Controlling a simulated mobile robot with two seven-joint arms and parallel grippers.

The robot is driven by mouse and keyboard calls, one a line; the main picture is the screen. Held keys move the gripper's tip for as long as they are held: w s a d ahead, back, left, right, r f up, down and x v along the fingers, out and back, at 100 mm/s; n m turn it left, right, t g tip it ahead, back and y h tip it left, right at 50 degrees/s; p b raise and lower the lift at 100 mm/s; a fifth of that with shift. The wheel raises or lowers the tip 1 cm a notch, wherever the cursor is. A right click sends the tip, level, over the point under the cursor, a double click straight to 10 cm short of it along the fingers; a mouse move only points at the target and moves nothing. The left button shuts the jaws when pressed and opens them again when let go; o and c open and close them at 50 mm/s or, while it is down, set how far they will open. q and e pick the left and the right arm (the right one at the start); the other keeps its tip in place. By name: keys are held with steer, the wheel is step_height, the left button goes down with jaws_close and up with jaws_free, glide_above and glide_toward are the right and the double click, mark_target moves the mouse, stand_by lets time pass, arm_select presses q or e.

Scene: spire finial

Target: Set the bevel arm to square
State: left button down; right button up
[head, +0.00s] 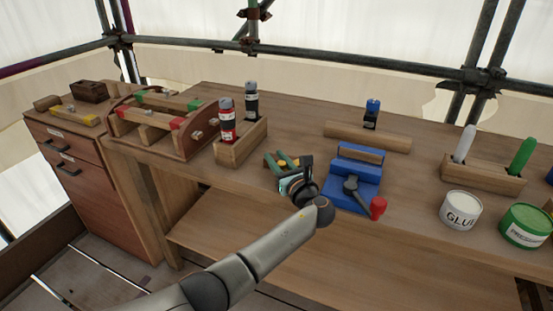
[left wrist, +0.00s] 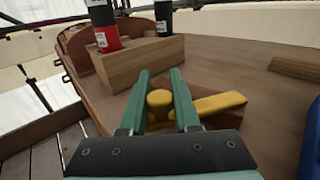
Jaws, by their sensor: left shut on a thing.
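The bevel lies on the bench in front of my left gripper (head: 284,162). In the left wrist view its yellow knob (left wrist: 160,99) sits between my two green fingers (left wrist: 161,73), which are shut on it. A flat yellow bevel arm (left wrist: 220,103) reaches out to the right of the fingers, slightly tilted in the picture. In the head view only a small bit of yellow (head: 283,157) shows between the fingers. The fingers and palm hide much of the bevel, so I cannot tell its exact angle. My right gripper is in neither view.
A wooden holder (head: 240,148) with a red and a black bottle stands behind left of the gripper. A blue vise (head: 352,190) with a red-tipped handle is close on the right. A glue tub (head: 460,210) and marker block (head: 480,175) are further right.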

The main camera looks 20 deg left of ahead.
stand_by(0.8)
arm_select(q)
steer(key=c, duration=0.6)
jaws_free()
